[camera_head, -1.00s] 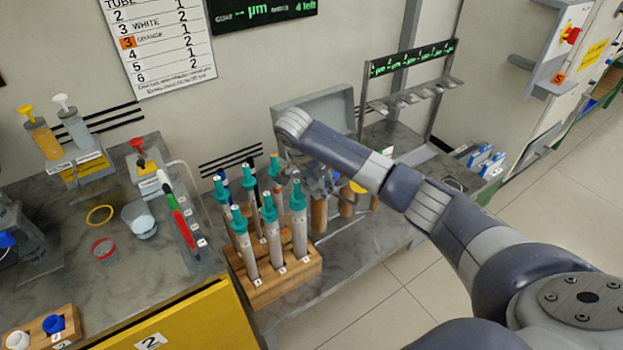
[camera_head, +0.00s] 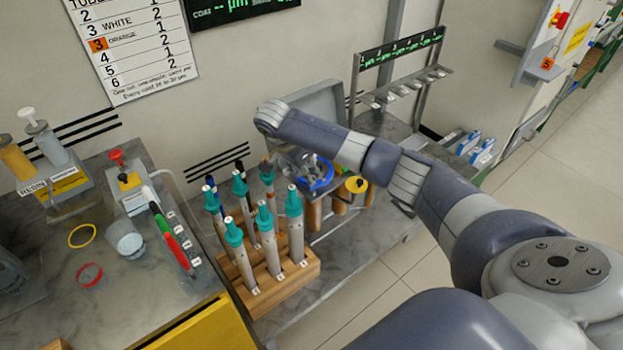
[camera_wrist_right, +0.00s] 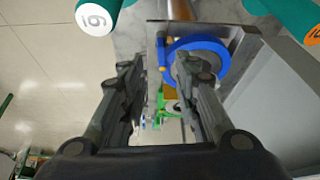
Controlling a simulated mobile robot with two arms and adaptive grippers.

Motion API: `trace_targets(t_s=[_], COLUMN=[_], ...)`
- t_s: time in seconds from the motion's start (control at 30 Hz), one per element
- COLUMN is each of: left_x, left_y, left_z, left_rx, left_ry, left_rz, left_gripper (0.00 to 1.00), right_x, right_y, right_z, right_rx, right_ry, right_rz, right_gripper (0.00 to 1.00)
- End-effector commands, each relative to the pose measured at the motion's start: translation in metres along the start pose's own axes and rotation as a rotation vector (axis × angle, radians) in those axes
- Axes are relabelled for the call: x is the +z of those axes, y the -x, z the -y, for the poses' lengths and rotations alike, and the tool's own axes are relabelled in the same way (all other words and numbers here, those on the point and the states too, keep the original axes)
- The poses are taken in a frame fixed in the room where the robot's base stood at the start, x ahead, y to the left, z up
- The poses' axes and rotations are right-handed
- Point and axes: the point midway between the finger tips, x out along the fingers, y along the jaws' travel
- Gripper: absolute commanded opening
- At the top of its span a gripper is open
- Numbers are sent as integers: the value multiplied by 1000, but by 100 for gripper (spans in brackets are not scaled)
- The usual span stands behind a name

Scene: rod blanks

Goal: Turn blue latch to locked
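In the right wrist view the blue ring (camera_wrist_right: 222,52) sits against a grey metal plate. The right-hand finger overlaps its lower part; I cannot tell whether they touch. My right gripper (camera_wrist_right: 160,72) is open, with nothing visibly held between its fingers. The latch's marking is too small to read. My left gripper is out of view.
A wooden rack (camera_head: 275,285) of teal-capped rods stands just left of the latch. A grey open lid (camera_head: 318,105) rises behind. A slotted stand (camera_head: 405,80) is further back.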

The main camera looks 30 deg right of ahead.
Motion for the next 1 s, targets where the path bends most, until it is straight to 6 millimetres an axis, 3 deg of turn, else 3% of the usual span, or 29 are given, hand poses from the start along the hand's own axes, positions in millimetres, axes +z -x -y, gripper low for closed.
trace_targets(t_s=[0.13, 0.3, 0.7, 0.83, 1.0], left_x=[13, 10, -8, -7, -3], left_y=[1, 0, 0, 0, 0], left_z=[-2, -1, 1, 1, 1], left_rx=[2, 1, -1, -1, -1], left_ry=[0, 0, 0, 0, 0], left_rz=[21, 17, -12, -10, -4], left_gripper=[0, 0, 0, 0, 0], right_x=[0, 0, 0, 1, 1], right_y=[-28, -49, -57, -57, -57], right_z=[0, 0, 0, 0, 0], right_rx=[2, 0, -2, -2, -1], right_ry=[-1, 0, 1, 1, 1], right_rz=[0, 1, 1, 1, 1], right_gripper=[29, 29, 29, 2, 0])
